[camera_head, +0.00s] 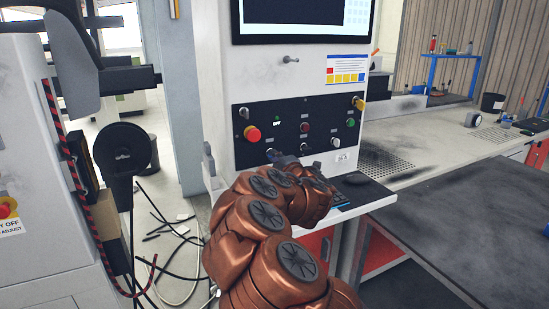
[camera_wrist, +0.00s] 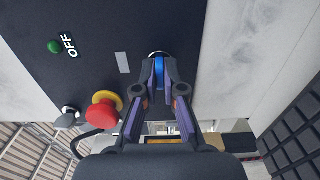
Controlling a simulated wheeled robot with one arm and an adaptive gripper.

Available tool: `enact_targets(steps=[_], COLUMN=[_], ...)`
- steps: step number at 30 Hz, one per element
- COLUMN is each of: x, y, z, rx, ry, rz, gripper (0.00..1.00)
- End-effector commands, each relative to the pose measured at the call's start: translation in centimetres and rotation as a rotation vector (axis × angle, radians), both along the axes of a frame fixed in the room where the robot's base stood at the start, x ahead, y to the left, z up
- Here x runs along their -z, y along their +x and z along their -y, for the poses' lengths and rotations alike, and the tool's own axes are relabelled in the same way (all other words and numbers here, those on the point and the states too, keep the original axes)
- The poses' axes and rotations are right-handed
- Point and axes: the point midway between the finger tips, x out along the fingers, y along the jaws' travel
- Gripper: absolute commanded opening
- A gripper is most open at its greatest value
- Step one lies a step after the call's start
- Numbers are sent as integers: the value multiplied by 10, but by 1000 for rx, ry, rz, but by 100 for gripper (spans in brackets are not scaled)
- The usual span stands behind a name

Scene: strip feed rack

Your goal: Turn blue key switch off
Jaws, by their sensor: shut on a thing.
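The blue key switch (camera_wrist: 159,72) is at the edge of the dark control panel (camera_wrist: 100,25) in the wrist view. My gripper (camera_wrist: 159,60) is shut on it, with one fingertip on each side of the blue part. Its exact turn angle is hard to tell because the fingers cover much of it. In the head view, my gripper (camera_head: 278,157) is at the lower part of the panel, partly hidden by my copper arm. The blue key switch cannot be made out there.
A red emergency button (camera_wrist: 104,112) on a yellow base sits left of my gripper, beside a black-and-silver knob (camera_wrist: 68,118). A green button (camera_wrist: 55,46) is by the "OFF" label. In the head view, a keyboard shelf (camera_head: 365,192) juts out below the panel.

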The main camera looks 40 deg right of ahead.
Motion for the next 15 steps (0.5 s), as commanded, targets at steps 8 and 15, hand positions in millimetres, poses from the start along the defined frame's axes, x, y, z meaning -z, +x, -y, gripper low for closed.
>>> enact_targets(steps=[8, 15], x=[-2, -2], y=[-1, -1], z=[0, 1], rx=[2, 3], ry=[78, 250], rz=[26, 84], gripper=[0, 0])
